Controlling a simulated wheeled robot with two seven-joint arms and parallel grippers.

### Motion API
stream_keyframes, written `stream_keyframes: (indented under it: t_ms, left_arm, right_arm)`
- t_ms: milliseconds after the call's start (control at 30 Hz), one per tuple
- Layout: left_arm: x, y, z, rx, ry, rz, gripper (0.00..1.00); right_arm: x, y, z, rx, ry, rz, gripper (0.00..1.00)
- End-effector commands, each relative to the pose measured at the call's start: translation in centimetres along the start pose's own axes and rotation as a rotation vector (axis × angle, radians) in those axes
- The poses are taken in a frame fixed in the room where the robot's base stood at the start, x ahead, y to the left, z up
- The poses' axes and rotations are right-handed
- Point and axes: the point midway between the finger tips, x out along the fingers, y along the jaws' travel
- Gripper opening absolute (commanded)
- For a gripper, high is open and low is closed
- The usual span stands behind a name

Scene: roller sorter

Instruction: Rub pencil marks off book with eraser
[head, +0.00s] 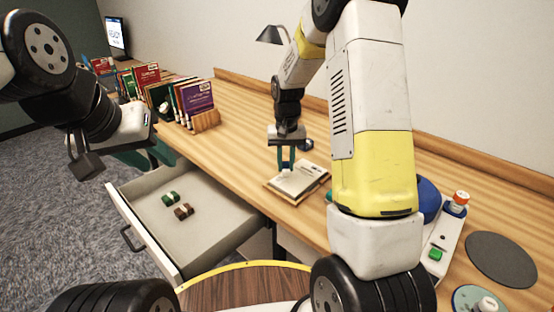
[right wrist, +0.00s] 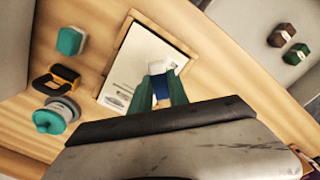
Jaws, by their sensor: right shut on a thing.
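An open book (head: 312,174) with pale pages and a tan border lies on the wooden desk, and it also shows in the right wrist view (right wrist: 135,68). Small grey marks show near one page edge in the right wrist view. My right gripper (head: 286,166) is shut on a white and blue eraser (right wrist: 160,85), held between its teal fingers over the book. I cannot tell whether the eraser touches the page. My left gripper (head: 148,156) is at the left above the open drawer's far corner, its teal fingers apart and empty.
An open drawer (head: 215,236) holds a green and a brown block. Books in a wooden rack (head: 206,120) stand at the back left. A white strip (head: 446,238) with coloured knobs and a dark round pad (head: 502,259) lie at right.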

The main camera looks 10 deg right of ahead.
Motion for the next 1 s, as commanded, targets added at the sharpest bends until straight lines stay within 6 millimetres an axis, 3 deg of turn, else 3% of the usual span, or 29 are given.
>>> stream_keyframes:
  t_ms: [533, 1000]
  left_arm:
    - [0.0, 0.0, 0.0, -0.001, -0.001, 0.000, 0.36]
    - [0.0, 0.0, 0.0, -0.001, -0.001, 0.000, 0.36]
  right_arm:
    - [-4.8, 0.6, 0.5, -0.001, 0.000, -0.001, 0.00]
    - [-5.3, 0.7, 0.6, -0.001, -0.002, 0.000, 0.00]
